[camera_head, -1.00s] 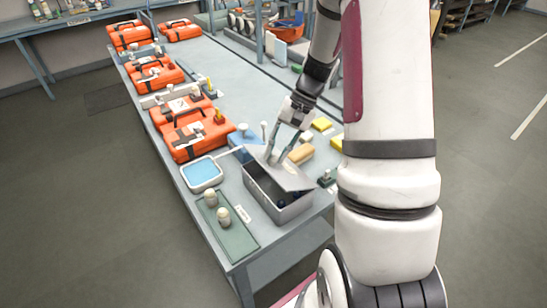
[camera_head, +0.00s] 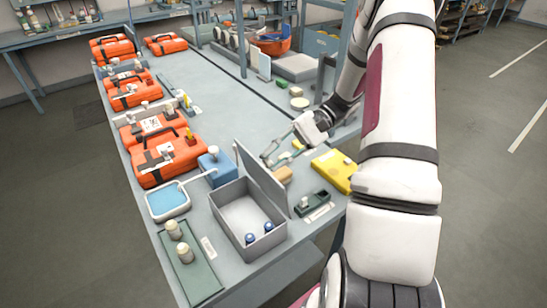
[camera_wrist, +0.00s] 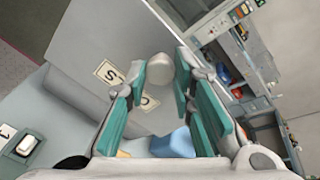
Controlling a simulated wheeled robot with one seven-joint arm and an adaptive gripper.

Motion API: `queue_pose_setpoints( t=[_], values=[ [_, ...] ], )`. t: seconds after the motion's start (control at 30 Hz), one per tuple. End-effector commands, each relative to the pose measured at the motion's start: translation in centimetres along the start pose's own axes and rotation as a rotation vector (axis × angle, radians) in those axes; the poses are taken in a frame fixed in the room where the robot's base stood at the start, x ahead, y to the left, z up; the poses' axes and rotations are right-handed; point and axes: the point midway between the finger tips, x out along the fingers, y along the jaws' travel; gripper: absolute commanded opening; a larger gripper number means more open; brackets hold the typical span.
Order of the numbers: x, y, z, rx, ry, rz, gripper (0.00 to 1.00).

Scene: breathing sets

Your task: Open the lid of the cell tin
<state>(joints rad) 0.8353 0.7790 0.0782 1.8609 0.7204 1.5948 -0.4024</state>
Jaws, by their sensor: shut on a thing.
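The grey cell tin (camera_head: 232,228) stands at the table's front end. Its lid (camera_head: 264,180) is raised to about upright along the tin's right side, showing the inside. Two blue-topped cells (camera_head: 250,239) sit in the tin's front corner. My gripper (camera_head: 268,160) is behind the lid's upper edge, on its outer side. In the wrist view my teal-padded fingers (camera_wrist: 160,82) are around a pale round knob (camera_wrist: 160,68) in front of the grey lid (camera_wrist: 105,55). The knob is hard to make out in the head view.
A blue box (camera_head: 215,167) and a blue-topped tray (camera_head: 167,201) stand left of the tin. A green mat (camera_head: 196,277) holds two pale jars. A dark green holder (camera_head: 312,203) and a yellow case (camera_head: 335,168) lie to the right. Orange cases (camera_head: 165,158) line the left edge.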

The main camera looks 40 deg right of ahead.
Motion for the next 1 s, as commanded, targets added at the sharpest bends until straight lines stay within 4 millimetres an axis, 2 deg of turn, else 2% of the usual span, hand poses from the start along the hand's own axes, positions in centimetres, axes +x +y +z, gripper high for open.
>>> queue_pose_setpoints(
  t=[0.2, 0.8, 0.83, 0.9, 1.0],
  values=[
    [-0.72, 0.85, -0.86, 0.007, 0.019, 0.008, 0.00],
    [-0.79, 1.35, -1.00, 0.016, 0.013, 0.009, 0.00],
    [-0.79, 1.36, -1.00, 0.016, 0.013, 0.009, 0.25],
    [-0.77, 1.34, -1.00, 0.015, 0.013, 0.010, 0.41],
    [-0.77, 1.18, -0.94, 0.012, 0.012, 0.009, 0.42]
  ],
)
